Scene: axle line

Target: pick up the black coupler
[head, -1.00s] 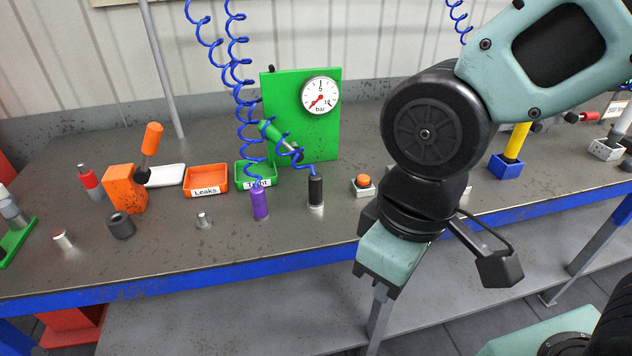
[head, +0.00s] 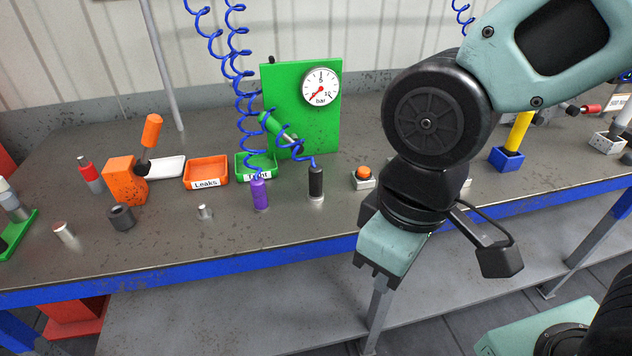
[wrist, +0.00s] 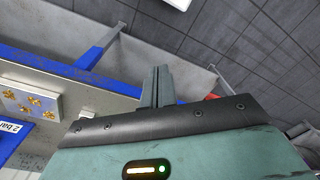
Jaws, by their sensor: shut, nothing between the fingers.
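The black coupler (head: 316,182) stands upright on the bench in the head view, with a silvery lower end and a blue coiled hose at its top. A purple coupler (head: 260,195) stands to its left, also on a blue hose. My gripper (head: 376,274) is to the right of the black coupler and nearer the camera, in front of the bench's blue front edge. It is apart from the coupler. In the wrist view my gripper (wrist: 157,86) shows its fingers together with nothing between them. The black coupler is not in the wrist view.
A green gauge panel (head: 318,115) stands behind the couplers, with an orange bin (head: 218,172) and a green bin (head: 240,167) at its left. An orange button (head: 363,172) is right of the black coupler. Bare bench lies in front of the couplers.

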